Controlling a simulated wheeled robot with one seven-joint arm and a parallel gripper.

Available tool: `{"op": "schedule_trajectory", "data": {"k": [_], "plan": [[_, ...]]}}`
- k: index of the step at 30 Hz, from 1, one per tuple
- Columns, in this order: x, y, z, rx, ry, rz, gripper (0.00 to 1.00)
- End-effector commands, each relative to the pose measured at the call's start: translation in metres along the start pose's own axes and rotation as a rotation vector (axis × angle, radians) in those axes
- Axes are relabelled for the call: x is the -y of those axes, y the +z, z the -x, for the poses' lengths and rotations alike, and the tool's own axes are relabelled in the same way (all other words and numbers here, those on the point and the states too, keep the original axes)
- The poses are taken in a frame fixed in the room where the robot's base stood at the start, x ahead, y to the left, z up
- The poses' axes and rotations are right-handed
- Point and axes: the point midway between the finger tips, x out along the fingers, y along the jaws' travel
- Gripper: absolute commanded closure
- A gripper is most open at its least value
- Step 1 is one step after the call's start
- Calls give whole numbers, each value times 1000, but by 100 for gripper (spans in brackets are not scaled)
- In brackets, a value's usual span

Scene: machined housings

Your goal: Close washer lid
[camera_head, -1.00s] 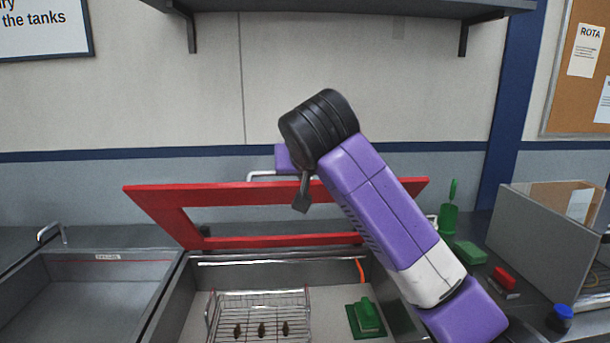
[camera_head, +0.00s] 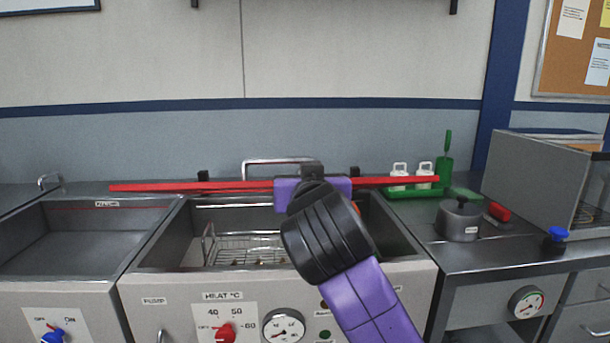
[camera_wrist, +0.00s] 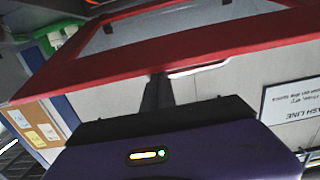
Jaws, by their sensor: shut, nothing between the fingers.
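The washer lid (camera_head: 230,186) is a red frame, seen almost edge-on above the back of the washer tank (camera_head: 150,245). The tank's opening still shows below it. In the wrist view the red lid (camera_wrist: 110,62) crosses the upper part, with a grey pane inside its frame. My gripper (camera_wrist: 160,76) is shut and empty, its dark fingertips at the lid's near edge. I cannot tell whether they touch. In the head view my purple hand (camera_head: 285,192) overlaps the middle of the lid, and its fingertips are hidden.
A wire basket (camera_head: 235,248) sits inside the tank. An open basin (camera_head: 70,240) is on the left. A grey lidded pot (camera_head: 459,222), a green tray of bottles (camera_head: 405,190) and a grey panel (camera_head: 530,175) stand on the right. Knobs are on the tank's front.

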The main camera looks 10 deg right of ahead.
Motion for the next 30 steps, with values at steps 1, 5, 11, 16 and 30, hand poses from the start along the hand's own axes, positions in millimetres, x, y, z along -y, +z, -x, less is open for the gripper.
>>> {"op": "schedule_trajectory", "data": {"k": [1, 5, 11, 16, 30], "plan": [[0, 22, 2, -18, -1, -1, 100], [0, 45, 9, -71, -1, -2, 100], [0, 80, 18, -151, -1, -1, 100], [0, 103, 23, -210, 0, -1, 100], [0, 134, 28, -299, 0, -1, 100]]}}
